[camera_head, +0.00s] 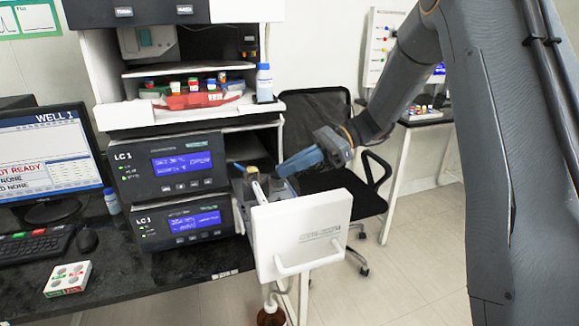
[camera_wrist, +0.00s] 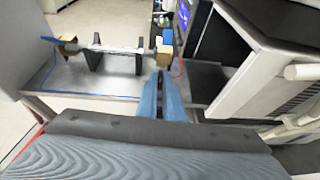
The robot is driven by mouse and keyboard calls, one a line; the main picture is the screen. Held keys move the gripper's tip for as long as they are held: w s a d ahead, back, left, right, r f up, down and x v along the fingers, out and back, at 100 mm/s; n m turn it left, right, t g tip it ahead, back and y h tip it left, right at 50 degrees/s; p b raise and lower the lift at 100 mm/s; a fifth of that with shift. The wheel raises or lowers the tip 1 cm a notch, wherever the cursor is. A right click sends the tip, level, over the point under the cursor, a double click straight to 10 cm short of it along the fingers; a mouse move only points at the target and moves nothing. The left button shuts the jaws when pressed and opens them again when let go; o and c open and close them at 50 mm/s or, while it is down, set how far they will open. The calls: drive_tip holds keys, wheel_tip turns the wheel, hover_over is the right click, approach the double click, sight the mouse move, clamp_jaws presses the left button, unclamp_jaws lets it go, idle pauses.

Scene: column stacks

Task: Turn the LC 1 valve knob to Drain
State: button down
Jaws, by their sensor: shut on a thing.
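A white-fronted unit (camera_head: 302,232) with a handle sticks out from the LC 1 stack in the head view, its top side open. My gripper (camera_head: 284,168) reaches in from the right, its blue fingers low over the parts behind that front. In the wrist view my gripper (camera_wrist: 164,80) has its blue fingers close together around a small dark part (camera_wrist: 162,84), which looks like the valve knob. The fingers cover most of it, so its pointer and the Drain mark cannot be read.
The LC 1 modules (camera_head: 170,165) with lit blue screens stand just left of the open unit. A monitor (camera_head: 45,160), a keyboard (camera_head: 35,246) and a small white box (camera_head: 68,279) are on the bench. A black chair (camera_head: 335,185) stands behind my gripper.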

drive_tip(key=shift+w+a+n+g+h+b, duration=0.15)
drive_tip(key=shift+w+n+g+h+b, duration=0.15)
drive_tip(key=shift+n+g+h, duration=0.6)
drive_tip(key=shift+w+a+n+g+h+b, duration=0.2)
drive_tip(key=shift+n+g+h+b, duration=0.1)
drive_tip(key=shift+n+g, duration=1.05)
drive_tip(key=shift+w+a+n+g+h+b, duration=0.1)
drive_tip(key=shift+w+n+g+h+b, duration=0.15)
drive_tip(key=shift+n+g+h, duration=0.6)
drive_tip(key=shift+n+g, duration=0.4)
drive_tip(key=shift+g, duration=0.1)
drive_tip(key=shift+r, duration=0.1)
drive_tip(key=c, duration=1.9)
unclamp_jaws()
